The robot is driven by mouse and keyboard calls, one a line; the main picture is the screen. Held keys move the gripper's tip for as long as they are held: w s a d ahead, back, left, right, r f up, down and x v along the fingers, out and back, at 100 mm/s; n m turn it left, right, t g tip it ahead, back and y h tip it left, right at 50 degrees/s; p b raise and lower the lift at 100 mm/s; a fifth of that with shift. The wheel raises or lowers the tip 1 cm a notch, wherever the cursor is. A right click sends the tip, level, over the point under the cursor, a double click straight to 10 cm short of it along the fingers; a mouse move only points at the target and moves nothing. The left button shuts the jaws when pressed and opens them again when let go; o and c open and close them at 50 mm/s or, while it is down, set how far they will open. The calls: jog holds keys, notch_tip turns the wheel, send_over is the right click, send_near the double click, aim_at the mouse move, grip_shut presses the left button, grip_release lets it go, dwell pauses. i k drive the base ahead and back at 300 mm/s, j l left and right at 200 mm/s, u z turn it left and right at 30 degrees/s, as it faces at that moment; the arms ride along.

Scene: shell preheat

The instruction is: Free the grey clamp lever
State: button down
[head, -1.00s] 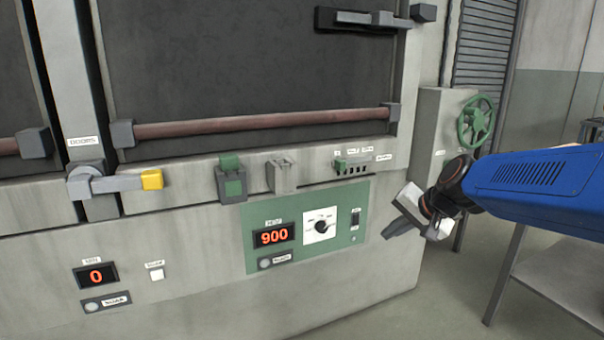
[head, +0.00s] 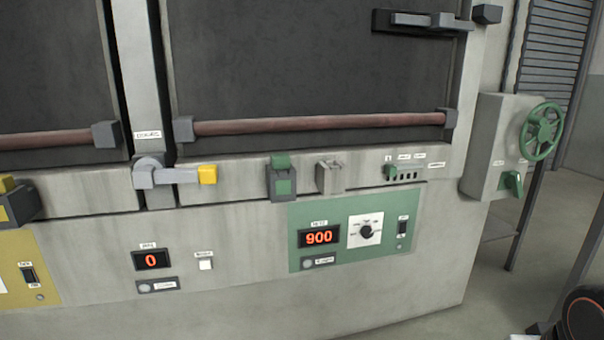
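The front of a large grey furnace fills most of the head view. A light grey lever (head: 165,174) with a yellow tip lies level under a small label, between the two doors. A dark grey latch bar (head: 425,20) lies across the right door's upper right corner. A small grey bracket (head: 329,177) sits on the ledge right of a green-topped clamp (head: 283,178). I cannot tell for certain which of these is the grey clamp lever. My wrist shows at the bottom right corner, well away from them; my gripper's fingers are out of frame.
A green panel (head: 420,240) reads 900 beside a dial, and a display (head: 151,260) to its left reads 0. A green handwheel (head: 541,132) sticks out from a grey box at the right. A yellow panel (head: 45,262) is at the left. The furnace front is unobstructed.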

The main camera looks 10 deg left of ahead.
aim_at(148, 172)
jog(key=k+u, duration=0.1)
jog(key=u, duration=0.3)
jog(key=j+u, duration=0.1)
jog(key=u, duration=0.35)
jog(key=k+j+u, duration=0.1)
jog(key=u, duration=0.3)
